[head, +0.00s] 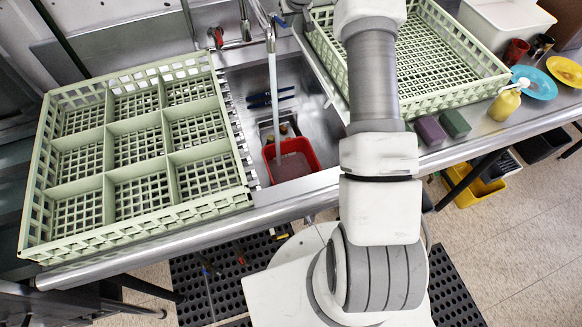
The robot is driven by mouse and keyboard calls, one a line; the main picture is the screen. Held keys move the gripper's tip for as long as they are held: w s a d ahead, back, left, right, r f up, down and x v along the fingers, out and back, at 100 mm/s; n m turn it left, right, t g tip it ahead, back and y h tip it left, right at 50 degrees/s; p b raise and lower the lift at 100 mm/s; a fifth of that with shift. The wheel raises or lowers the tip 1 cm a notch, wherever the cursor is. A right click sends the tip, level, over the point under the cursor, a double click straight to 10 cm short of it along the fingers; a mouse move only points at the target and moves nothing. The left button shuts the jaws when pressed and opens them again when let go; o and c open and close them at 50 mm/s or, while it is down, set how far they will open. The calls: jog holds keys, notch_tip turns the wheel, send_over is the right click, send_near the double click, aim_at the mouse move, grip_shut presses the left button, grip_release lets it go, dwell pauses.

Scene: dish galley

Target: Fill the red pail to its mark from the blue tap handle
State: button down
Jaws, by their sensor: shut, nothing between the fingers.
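The red pail (314,152) stands in the steel sink basin, near its front edge. A pale stream of water (273,95) runs from the tap spout (270,44) down into the pail's left part. Water seems to cover the pail's inside, but I cannot make out the mark or the level against it. The blue tap handle (281,21) is at the top, right of the spout. My gripper (293,8) shows only in part at the top edge, close to the blue handle; it looks shut and empty. I cannot tell whether it touches the handle. A red tap handle (217,36) is left of the spout.
A large green divided rack (107,185) fills the left counter. Another green rack (455,97) stands right of the sink behind my arm. Dark utensils (270,97) lie in the sink.

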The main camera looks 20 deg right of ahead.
notch_tip(320, 180, up, 8)
jog(key=p, duration=0.3)
jog(key=shift+s+d, duration=0.15)
jog(key=shift+d, duration=0.25)
dwell(0.6)
jog(key=shift+r, duration=0.1)
dwell(0.3)
jog(key=s+a+r, duration=0.6)
jog(key=s+r, duration=0.3)
jog(key=s, duration=0.2)
jog(key=s+a+r, duration=0.5)
jog(key=s+r, duration=0.4)
jog(key=s, duration=0.2)
jog(key=s+a+f, duration=0.1)
jog(key=s+a, duration=0.1)
jog(key=s, duration=1.2)
jog(key=s+a+f+g, duration=0.1)
jog(key=s+a+f, duration=0.1)
jog(key=s, duration=1.1)
jog(key=shift+s, duration=0.35)
